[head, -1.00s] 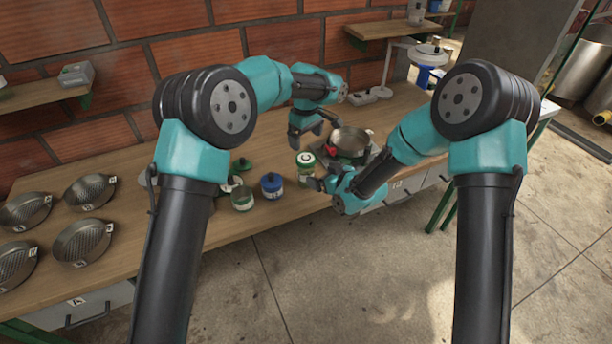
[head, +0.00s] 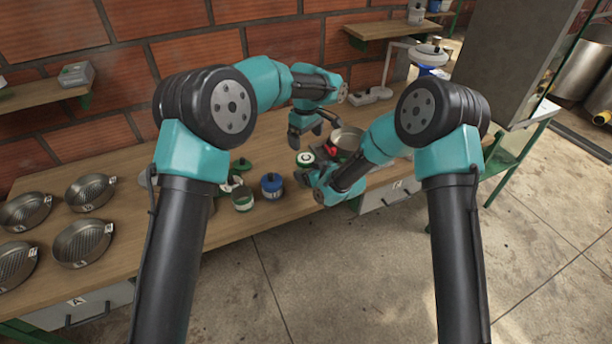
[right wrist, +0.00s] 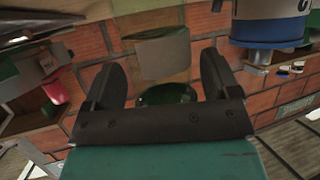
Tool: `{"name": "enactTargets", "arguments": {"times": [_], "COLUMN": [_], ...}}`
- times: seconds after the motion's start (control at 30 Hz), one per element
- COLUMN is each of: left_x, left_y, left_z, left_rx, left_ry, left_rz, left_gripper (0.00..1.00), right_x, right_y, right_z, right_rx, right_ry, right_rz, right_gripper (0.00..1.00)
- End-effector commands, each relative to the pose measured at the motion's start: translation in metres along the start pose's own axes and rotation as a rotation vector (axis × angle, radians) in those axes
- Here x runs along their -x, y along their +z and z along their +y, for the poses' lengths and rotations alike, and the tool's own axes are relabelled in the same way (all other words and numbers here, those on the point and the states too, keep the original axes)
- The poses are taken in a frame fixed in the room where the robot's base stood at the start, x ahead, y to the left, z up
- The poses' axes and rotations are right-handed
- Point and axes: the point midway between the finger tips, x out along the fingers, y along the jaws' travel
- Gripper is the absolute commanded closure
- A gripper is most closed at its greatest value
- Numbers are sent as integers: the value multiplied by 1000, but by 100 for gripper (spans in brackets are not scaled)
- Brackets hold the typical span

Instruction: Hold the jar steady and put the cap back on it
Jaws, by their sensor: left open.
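An open-looking jar (head: 243,200) with a green band stands on the wooden table in the head view. A dark green knobbed cap (head: 241,165) is just behind it. My left gripper (head: 305,130) is open and empty above and behind that jar, pointing down. My right gripper (head: 303,180) is low at the table's front, pointing left. In the right wrist view its fingers (right wrist: 160,85) are spread apart, with a pale jar (right wrist: 163,52) and a dark green round piece (right wrist: 166,94) seen between them; contact is not visible.
A blue-lidded jar (head: 271,187) stands between the green-banded jar and my right gripper; a blue-and-white one shows in the right wrist view (right wrist: 275,25). Several metal strainers (head: 82,243) lie at the left.

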Motion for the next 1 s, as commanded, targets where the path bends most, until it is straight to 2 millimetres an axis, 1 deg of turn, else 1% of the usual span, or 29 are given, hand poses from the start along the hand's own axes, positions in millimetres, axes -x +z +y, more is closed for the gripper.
{"name": "enactTargets", "arguments": {"times": [0.03,0.07,0.63,0.73,0.83,1.0], "left_x": [0,0,0,0,0,2], "left_y": [0,0,0,0,0,0], "left_z": [0,0,0,0,0,0], "left_rx": [0,0,0,5,35,162], "left_ry": [0,0,0,0,0,0], "left_rz": [0,0,0,0,0,0], "left_gripper": [7,7,7,17,18,18], "right_x": [0,0,0,0,0,0], "right_y": [0,0,0,0,0,0], "right_z": [0,0,0,0,0,0], "right_rx": [0,0,0,0,0,0], "right_ry": [0,0,0,0,0,0], "right_rz": [0,0,0,0,0,0], "right_gripper": [23,26,80,90,100,100]}}
